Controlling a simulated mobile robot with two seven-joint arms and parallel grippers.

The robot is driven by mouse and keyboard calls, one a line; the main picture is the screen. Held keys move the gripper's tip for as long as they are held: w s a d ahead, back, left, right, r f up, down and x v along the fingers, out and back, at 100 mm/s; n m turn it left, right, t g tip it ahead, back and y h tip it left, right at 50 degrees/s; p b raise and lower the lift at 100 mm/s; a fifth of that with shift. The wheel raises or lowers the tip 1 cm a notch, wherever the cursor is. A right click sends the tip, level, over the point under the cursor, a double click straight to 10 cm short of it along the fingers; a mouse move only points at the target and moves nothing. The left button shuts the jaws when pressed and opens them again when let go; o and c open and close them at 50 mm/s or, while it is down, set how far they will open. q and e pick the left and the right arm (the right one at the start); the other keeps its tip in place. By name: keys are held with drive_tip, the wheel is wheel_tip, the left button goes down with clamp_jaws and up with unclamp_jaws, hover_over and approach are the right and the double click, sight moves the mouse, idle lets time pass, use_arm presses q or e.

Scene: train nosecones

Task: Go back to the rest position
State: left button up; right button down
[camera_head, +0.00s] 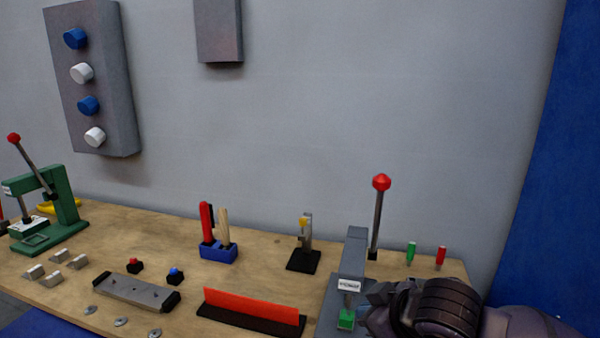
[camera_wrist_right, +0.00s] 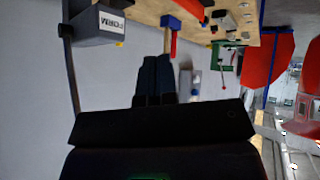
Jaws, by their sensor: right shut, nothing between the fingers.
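My right gripper (camera_head: 372,303) is at the lower right in the head view, beside the grey press (camera_head: 352,262) with the red-knobbed lever. A small green piece (camera_head: 346,319) sits at the press, under its white label. In the right wrist view my right gripper's dark fingers (camera_wrist_right: 156,75) are together with nothing between them, and the labelled grey head of the press (camera_wrist_right: 98,24) is at the upper left. Whether the gripper touches the press cannot be told. My left gripper is not in view.
The wooden workbench (camera_head: 150,232) holds a green press (camera_head: 55,208), a blue tool holder (camera_head: 218,252), a small black stand (camera_head: 303,260), a red bar on a black base (camera_head: 250,308) and a grey plate (camera_head: 133,291). A blue panel (camera_head: 550,170) stands at the right.

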drive_tip(key=s+d+f+m+t, duration=0.2)
drive_tip(key=d+f+m, duration=0.1)
drive_tip(key=f, duration=0.6)
drive_tip(key=s+d+f+m+t, duration=0.15)
drive_tip(key=d+f, duration=0.25)
drive_tip(key=f, duration=0.4)
drive_tip(key=s+d+f+m+h, duration=0.2)
drive_tip(key=s+d+f, duration=0.2)
drive_tip(key=s+f, duration=0.2)
drive_tip(key=s+d+f+m+h+b, duration=0.1)
drive_tip(key=s+d+f+h, duration=0.2)
drive_tip(key=s+d+f, duration=0.2)
drive_tip(key=s+f, duration=0.2)
drive_tip(key=s, duration=0.1)
drive_tip(key=shift+m, duration=0.35)
